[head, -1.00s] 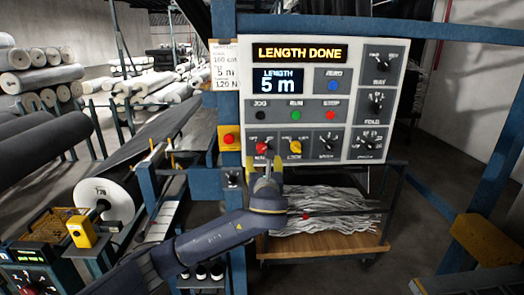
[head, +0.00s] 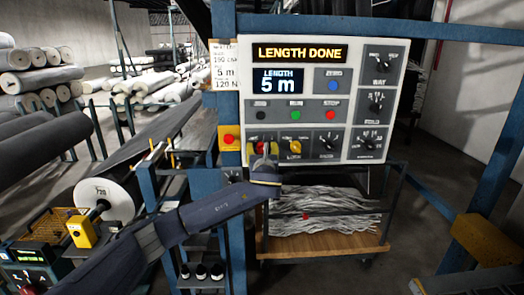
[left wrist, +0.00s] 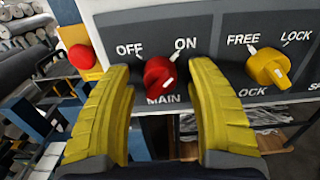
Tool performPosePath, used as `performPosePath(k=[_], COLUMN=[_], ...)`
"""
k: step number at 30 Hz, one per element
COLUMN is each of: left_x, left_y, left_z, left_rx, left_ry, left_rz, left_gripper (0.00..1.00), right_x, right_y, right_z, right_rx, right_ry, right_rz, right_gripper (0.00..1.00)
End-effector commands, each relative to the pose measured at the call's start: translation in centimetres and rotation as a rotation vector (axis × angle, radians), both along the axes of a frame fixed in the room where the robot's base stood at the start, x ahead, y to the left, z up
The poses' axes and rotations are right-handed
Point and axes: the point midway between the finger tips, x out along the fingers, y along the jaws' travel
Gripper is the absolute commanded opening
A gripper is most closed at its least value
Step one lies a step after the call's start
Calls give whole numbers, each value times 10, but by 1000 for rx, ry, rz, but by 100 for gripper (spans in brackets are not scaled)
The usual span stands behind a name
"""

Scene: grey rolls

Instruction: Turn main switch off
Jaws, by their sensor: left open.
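The main switch is a red rotary knob (left wrist: 160,77) on the grey panel, with OFF marked at its upper left and ON at its upper right. Its white mark sits toward the lower right side of the knob. My left gripper (left wrist: 160,100) is open, with one yellow finger on each side of the knob and visible gaps between. In the head view the left gripper (head: 262,150) is at the panel's lower left, with the red knob (head: 261,147) partly hidden between its fingers. My right gripper is not in view.
A yellow FREE/LOCK knob (left wrist: 268,68) is just right of the gripper. A red button on a yellow box (head: 228,140) is to the left. The display (head: 300,53) reads LENGTH DONE. A cart (head: 325,240) with grey strips stands below.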

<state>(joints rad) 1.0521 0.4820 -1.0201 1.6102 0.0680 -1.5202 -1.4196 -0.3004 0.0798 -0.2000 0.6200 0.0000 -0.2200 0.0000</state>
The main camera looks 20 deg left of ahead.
Motion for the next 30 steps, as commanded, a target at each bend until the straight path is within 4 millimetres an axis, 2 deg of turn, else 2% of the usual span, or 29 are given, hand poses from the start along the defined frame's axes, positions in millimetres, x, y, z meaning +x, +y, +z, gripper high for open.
performPosePath(k=[7, 21, 30], left_x=[0, 0, 0], left_y=[0, 0, 0], left_z=[0, 0, -1], left_rx=[0, 0, -9], left_ry=[0, 0, 0], left_rz=[0, 0, 0], left_gripper=[56, 1, 0], right_x=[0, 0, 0], right_y=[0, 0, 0], right_z=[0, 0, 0], right_rx=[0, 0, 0], right_ry=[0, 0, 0], right_rz=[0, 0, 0], right_gripper=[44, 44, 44])
